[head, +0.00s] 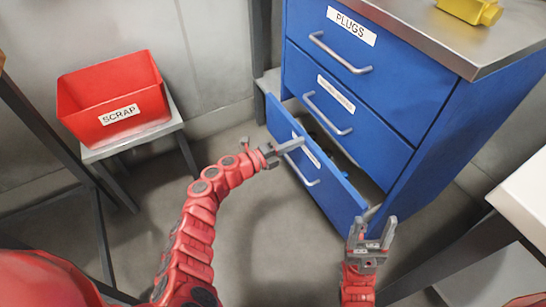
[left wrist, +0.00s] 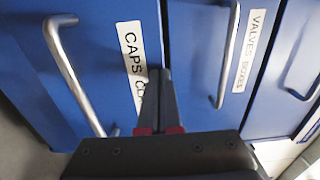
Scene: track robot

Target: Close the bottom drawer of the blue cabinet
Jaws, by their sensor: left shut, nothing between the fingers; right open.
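The blue cabinet (head: 425,150) has several drawers. Its bottom drawer (head: 335,195) is pulled out part way, with dark contents showing behind its front panel. The two drawers above look shut. My left gripper (head: 295,145) is shut and empty, with its tips at the bottom drawer's front by the label. In the left wrist view the closed fingers (left wrist: 158,100) overlap the "CAPS" label (left wrist: 132,65), beside the drawer's handle (left wrist: 72,75); I cannot tell whether they touch. My right gripper (head: 372,232) is open and empty, near the drawer's right front corner.
A red scrap bin (head: 115,100) stands on a small grey table (head: 135,143) at left. A yellow object (head: 470,10) lies on the cabinet's metal top. A white-topped table (head: 525,200) is at right. The floor before the drawer is clear apart from my arms.

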